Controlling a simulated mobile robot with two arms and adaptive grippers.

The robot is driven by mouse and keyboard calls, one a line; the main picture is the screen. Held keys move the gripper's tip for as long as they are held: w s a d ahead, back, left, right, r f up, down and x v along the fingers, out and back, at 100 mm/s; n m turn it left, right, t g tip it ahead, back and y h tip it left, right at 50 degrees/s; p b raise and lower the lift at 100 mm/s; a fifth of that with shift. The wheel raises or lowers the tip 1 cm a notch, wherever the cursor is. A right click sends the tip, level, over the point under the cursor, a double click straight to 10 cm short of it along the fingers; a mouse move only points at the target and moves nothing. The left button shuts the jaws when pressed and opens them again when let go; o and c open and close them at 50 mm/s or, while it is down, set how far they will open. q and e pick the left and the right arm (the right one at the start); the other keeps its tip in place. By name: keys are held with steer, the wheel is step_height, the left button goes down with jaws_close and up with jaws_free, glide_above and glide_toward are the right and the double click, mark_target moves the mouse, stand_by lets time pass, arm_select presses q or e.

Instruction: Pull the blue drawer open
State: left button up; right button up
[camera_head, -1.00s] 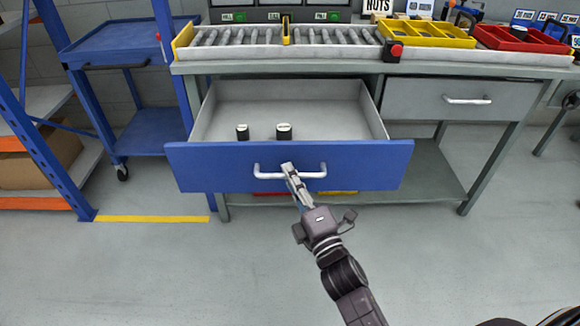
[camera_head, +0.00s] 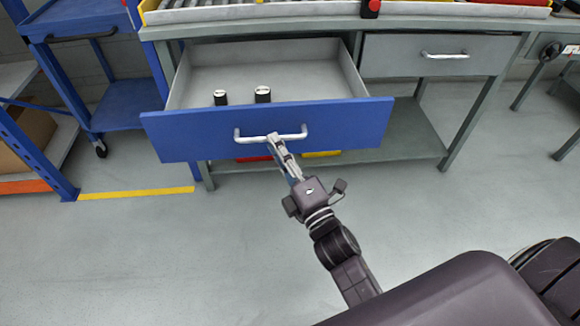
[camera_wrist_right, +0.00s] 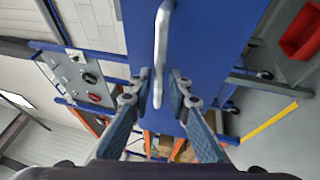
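The blue drawer (camera_head: 190,142) is pulled far out from under the workbench. Its grey inside shows, with two small black items with pale tops (camera_head: 262,95) in it. The pale bar handle (camera_head: 250,137) is on its front. My right gripper (camera_head: 274,138) is at the handle, near its middle. In the right wrist view the handle (camera_wrist_right: 161,50) passes between the fingertips of my right gripper (camera_wrist_right: 160,76). A narrow gap shows on each side, so the fingers look open around the bar, not clamped. The blue drawer front (camera_wrist_right: 205,40) fills the upper middle there. My left gripper is not in view.
A grey closed drawer (camera_head: 385,58) is to the right under the workbench (camera_head: 160,31). A blue cart (camera_head: 75,25) and a blue rack post (camera_head: 35,155) stand to the left. The floor (camera_head: 150,250) in front is clear, with a yellow line (camera_head: 135,193).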

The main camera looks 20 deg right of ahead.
steer(key=v, duration=0.9)
steer(key=shift+f, duration=0.1)
